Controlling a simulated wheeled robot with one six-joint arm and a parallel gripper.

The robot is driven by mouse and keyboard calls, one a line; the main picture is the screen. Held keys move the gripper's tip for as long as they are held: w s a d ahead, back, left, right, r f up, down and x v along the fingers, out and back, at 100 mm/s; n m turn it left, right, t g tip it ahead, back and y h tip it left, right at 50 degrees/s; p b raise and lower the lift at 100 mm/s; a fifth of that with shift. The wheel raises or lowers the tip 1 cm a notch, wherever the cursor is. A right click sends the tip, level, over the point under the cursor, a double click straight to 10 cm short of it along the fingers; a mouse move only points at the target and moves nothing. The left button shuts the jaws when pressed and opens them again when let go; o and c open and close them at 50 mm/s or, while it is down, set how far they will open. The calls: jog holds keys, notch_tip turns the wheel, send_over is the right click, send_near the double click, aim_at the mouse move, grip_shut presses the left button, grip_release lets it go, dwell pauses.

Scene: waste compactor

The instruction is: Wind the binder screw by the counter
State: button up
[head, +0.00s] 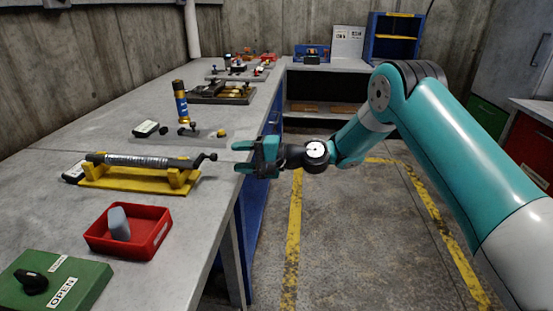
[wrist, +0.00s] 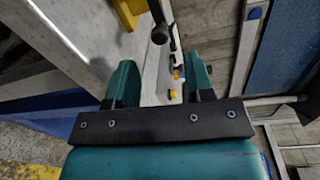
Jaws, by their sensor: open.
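The binder screw (head: 140,161) is a dark threaded rod lying in a yellow cradle (head: 130,180) on the grey worktop. Its crank with a dark knob (head: 211,156) sticks out at the right end, toward the worktop's edge. A small white counter (head: 75,172) stands at its left end. My gripper (head: 242,157) is open and empty, to the right of the crank and apart from it. In the wrist view the crank knob (wrist: 160,36) shows beyond the gap between my open fingers (wrist: 160,85), with part of the yellow cradle (wrist: 128,13) at the top.
A red tray (head: 128,246) with a grey block and a green box marked OPEN (head: 55,285) stand in front. Behind the screw are a second white device (head: 146,128) and a blue-and-gold cylinder (head: 181,102). The floor right of the worktop is clear.

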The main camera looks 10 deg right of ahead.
jog(key=v, duration=1)
jog(key=shift+d+b, duration=0.15)
jog(key=shift+b, duration=0.3)
jog(key=shift+s, duration=0.1)
dwell(0.6)
